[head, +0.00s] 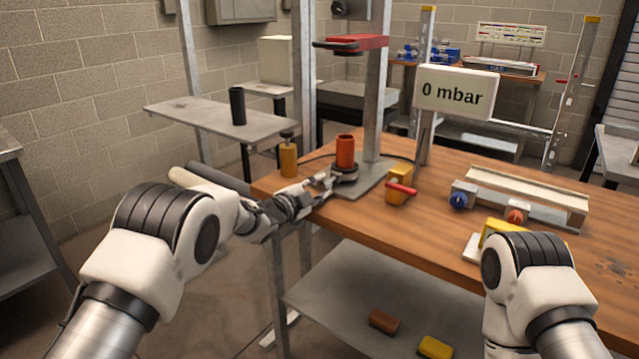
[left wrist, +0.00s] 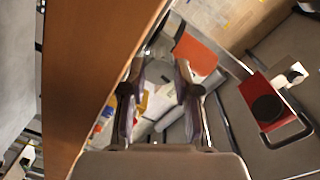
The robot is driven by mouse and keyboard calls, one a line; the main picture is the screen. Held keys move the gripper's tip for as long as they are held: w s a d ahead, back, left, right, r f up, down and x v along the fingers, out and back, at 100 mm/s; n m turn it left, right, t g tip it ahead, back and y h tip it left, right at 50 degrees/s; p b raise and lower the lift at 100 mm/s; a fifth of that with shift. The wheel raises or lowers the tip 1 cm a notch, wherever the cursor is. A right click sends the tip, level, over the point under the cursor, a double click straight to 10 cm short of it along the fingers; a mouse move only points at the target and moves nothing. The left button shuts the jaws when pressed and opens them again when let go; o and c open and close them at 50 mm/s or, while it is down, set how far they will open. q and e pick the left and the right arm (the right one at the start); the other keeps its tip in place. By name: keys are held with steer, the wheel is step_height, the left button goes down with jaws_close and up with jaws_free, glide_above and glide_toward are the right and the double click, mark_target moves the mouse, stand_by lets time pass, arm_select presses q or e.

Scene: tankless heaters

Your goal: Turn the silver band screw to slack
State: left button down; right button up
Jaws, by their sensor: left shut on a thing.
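An orange-red cylinder (head: 345,152) stands upright on a dark round collar (head: 344,173) on a grey metal base plate (head: 365,190) at the table's left end. My left gripper (head: 328,182) reaches in from the left, with its fingertips at the left side of the collar. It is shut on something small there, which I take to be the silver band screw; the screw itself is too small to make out. The left gripper's two fingers also show in the left wrist view (left wrist: 161,75), with a gap between them. My right gripper is not in view.
A sign (head: 456,93) reads "0 mbar". A yellow block with a red handle (head: 399,187) stands right of the base plate. A mustard cylinder (head: 288,157) stands behind my left gripper. A red clamp arm (head: 352,43) overhangs the base. A valve bench (head: 525,195) lies right.

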arm_select(q)
steer(key=shift+n, duration=0.4)
steer(key=c, duration=0.8)
jaws_free()
steer(key=v, duration=0.8)
steer(key=shift+a, duration=0.1)
